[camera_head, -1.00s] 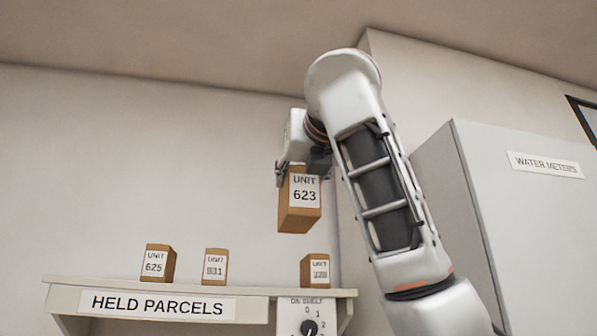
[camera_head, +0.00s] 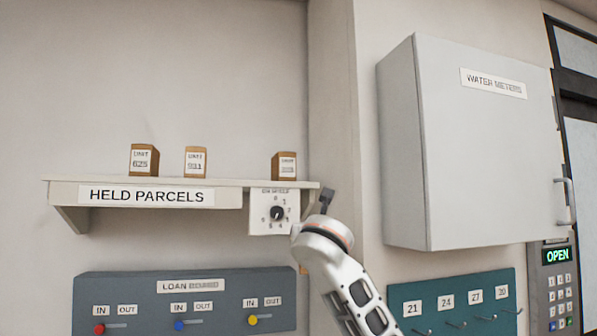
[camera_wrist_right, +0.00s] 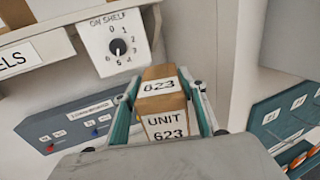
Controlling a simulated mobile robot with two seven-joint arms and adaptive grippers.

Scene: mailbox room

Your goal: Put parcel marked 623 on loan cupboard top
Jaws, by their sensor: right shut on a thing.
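The parcel marked 623 (camera_wrist_right: 160,104) is a brown box with white labels, in the right wrist view. My right gripper (camera_wrist_right: 163,92) is shut on it, with a finger on each side. In the head view my right wrist is just below the shelf's right end and hides most of the gripper and parcel; only a brown sliver shows beside the arm. The loan cupboard (camera_head: 240,287) is a dark grey box low on the wall, left of my wrist. It also shows in the wrist view (camera_wrist_right: 72,122), left of the parcel. My left gripper is out of view.
The held parcels shelf (camera_head: 230,196) carries three other parcels, and a dial plate (camera_head: 277,227) hangs at its right. A water meters cabinet (camera_head: 475,160) and key board (camera_head: 460,292) are at the right. Bare wall separates shelf and cupboard.

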